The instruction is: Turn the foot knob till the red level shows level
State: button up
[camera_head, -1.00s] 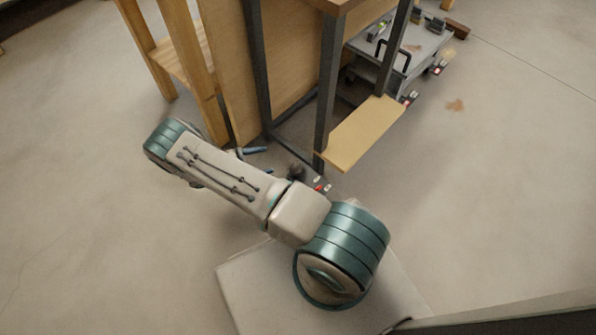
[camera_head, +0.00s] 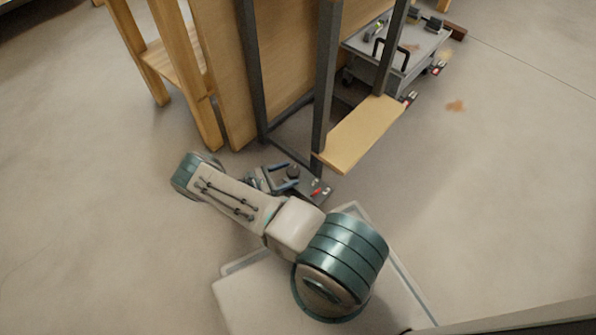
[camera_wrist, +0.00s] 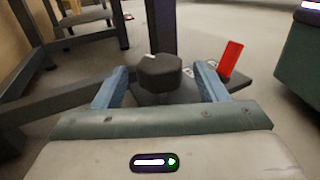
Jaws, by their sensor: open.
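The foot knob (camera_wrist: 160,72) is dark and many-sided, with a small white mark on its upper edge. In the wrist view it stands between the two blue fingers of my gripper (camera_wrist: 162,80), with a gap at each side. The red level (camera_wrist: 231,58) is a small red plate, tilted, just right of the right finger. In the head view my gripper (camera_head: 283,177) is open, low beside the foot knob (camera_head: 292,171). The red level (camera_head: 316,191) shows there as a small red spot. Its exact reading is too small to tell.
A dark metal bench leg (camera_head: 326,90) rises close behind the knob. A wooden shelf board (camera_head: 362,135) juts out above and right. A grey cart (camera_head: 400,48) stands farther back. The floor (camera_head: 490,180) at the right is clear.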

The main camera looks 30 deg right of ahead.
aim_at(298, 168)
jog(key=shift+s+d+b, duration=0.2)
jog(key=shift+d+b, duration=0.1)
jog(key=shift+d, duration=2.05)
jog(key=c, duration=1)
jog(key=shift+w+a+r+n+t+p, duration=0.1)
jog(key=shift+r+n+t+p, duration=0.05)
jog(key=shift+n+t+p, duration=0.65)
jog(key=shift+r+n+t+p, duration=0.1)
jog(key=shift+n+t+p, duration=0.35)
jog(key=shift+t, duration=0.65)
jog(key=shift+w+f+n+t+y+p, duration=0.15)
jog(key=shift+n+t+y+p, duration=0.2)
jog(key=shift+n+t, duration=0.55)
jog(key=shift+w+f+t, duration=0.1)
jog(key=shift+t, duration=0.5)
jog(key=o, duration=1)
